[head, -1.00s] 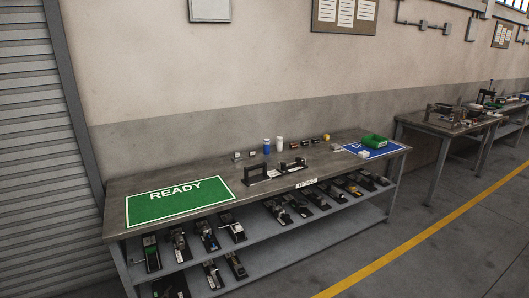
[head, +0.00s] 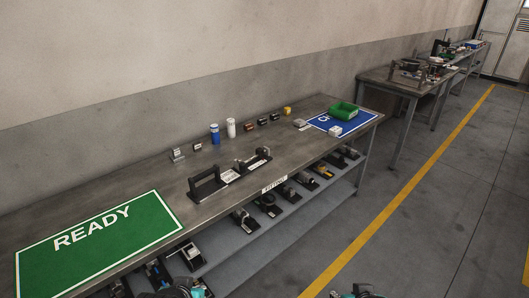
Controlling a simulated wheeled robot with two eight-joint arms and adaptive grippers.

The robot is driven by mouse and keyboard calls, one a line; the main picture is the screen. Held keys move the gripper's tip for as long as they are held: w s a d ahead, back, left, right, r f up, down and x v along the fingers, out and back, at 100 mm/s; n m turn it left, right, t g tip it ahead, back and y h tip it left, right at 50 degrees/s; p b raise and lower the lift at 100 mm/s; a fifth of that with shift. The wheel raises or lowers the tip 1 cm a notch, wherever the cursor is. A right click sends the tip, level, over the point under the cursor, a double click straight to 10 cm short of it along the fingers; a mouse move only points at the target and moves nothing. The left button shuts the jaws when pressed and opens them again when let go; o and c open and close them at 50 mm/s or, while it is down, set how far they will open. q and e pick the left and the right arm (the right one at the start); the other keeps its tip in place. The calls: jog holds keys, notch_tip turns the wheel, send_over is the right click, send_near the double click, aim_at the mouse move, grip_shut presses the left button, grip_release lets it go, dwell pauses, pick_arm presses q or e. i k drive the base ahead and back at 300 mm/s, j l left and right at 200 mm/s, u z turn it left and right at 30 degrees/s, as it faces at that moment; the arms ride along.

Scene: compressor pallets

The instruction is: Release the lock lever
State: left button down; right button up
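On the workbench (head: 150,170) stand two small black fixtures side by side. The left fixture (head: 206,184) has a tall black frame on a dark base with a pale plate beside it. The right fixture (head: 254,160) has small upright parts on a dark base. I cannot make out which part is the lock lever at this size. Dark and teal parts, which look like my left gripper (head: 184,291) and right gripper (head: 356,292), just enter at the bottom edge. Their fingers are not clear, and both are well away from the fixtures.
A green READY mat (head: 100,242) lies at the left. A blue mat (head: 358,123) with a green bin (head: 343,109) is at the right end. A blue bottle (head: 214,134) and a white bottle (head: 231,128) stand behind the fixtures. The lower shelf (head: 232,262) holds several devices.

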aim_at(242, 170)
jog(key=i+j+z, duration=0.8)
jog(key=i+l, duration=0.05)
jog(key=i, duration=0.05)
